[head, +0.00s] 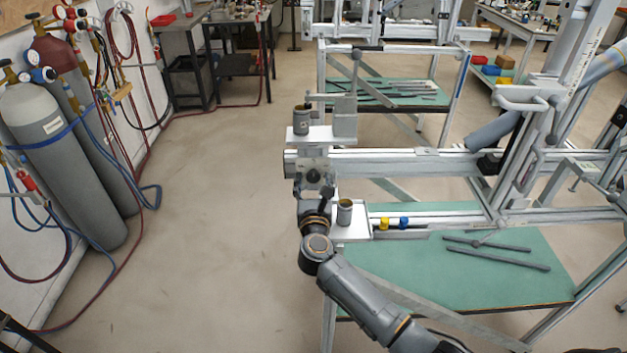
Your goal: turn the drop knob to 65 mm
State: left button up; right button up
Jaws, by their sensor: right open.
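The frame jig has a horizontal grey beam (400,163) across the middle of the head view. At the beam's left end is a dark round part (314,176) on a bracket, which looks like the drop knob. Its scale and setting are too small to read. My right arm reaches up from the bottom, and my right gripper (326,192) is open just below the dark round part. The wrist hides part of that area, and I cannot tell whether the fingers touch the knob. My left gripper is not in view.
A dark cup (301,122) stands on a small upper plate, and a grey cup (344,212) on a white tray (357,234) beside my wrist. Yellow (384,223) and blue (404,223) small parts sit on the lower rail. Grey bars (497,252) lie on the green bench top (440,280).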

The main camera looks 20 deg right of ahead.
jog(key=c, duration=1.1)
jog(key=shift+c, duration=0.2)
jog(key=shift+r+n+p, duration=0.1)
jog(key=shift+n+p, duration=0.8)
jog(key=shift+n, duration=0.4)
jog(key=n+p, duration=0.2)
jog(key=n, duration=0.1)
jog(key=shift+a+n, duration=0.1)
jog(key=shift+n, duration=0.2)
jog(key=n+p, duration=0.1)
jog(key=n, duration=0.2)
jog(key=shift+p, duration=0.3)
jog(key=shift+a+f+n+p, duration=0.15)
jog(key=shift+n+p, duration=0.25)
jog(key=shift+n, duration=0.9)
jog(key=shift+f, duration=0.1)
